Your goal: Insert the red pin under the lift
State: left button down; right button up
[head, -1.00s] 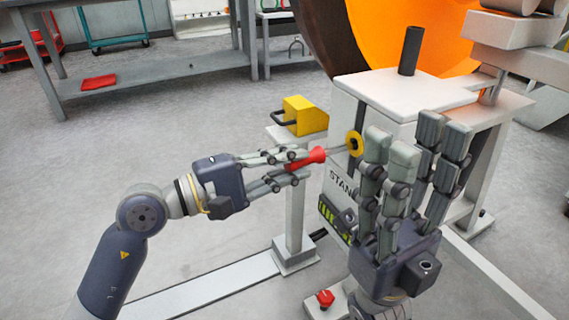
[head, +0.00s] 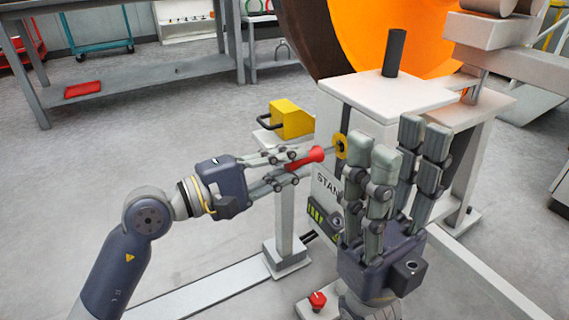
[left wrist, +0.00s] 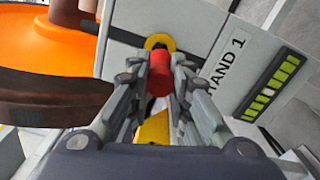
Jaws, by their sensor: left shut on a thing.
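My left gripper (head: 296,168) is shut on the red handle of the pin (head: 312,156), held roughly level. Its thin grey shaft points right to the yellow ring (head: 341,146) on the face of the white stand (head: 325,110). The shaft's end meets the ring; how deep it sits is hidden. In the left wrist view the red pin (left wrist: 160,74) lies between the fingers, in line with and just below the yellow ring (left wrist: 160,41). My right gripper (head: 400,150) is open and empty, fingers up, in front of the stand, covering part of it.
A yellow block with a black handle (head: 292,120) sits on a small post shelf left of the stand. A red knob (head: 317,300) is low in front. The orange wheel (head: 400,40) rises behind. A grey workbench (head: 140,75) stands at the back left, with open floor before it.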

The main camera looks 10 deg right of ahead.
aim_at(315, 155)
pick_arm(q)
jog(key=shift+x, duration=2.4)
jog(key=c, duration=1.4)
grip_release()
jog(key=shift+a, duration=0.25)
jog(key=v, duration=1.1)
jog(key=shift+s+a, duration=0.2)
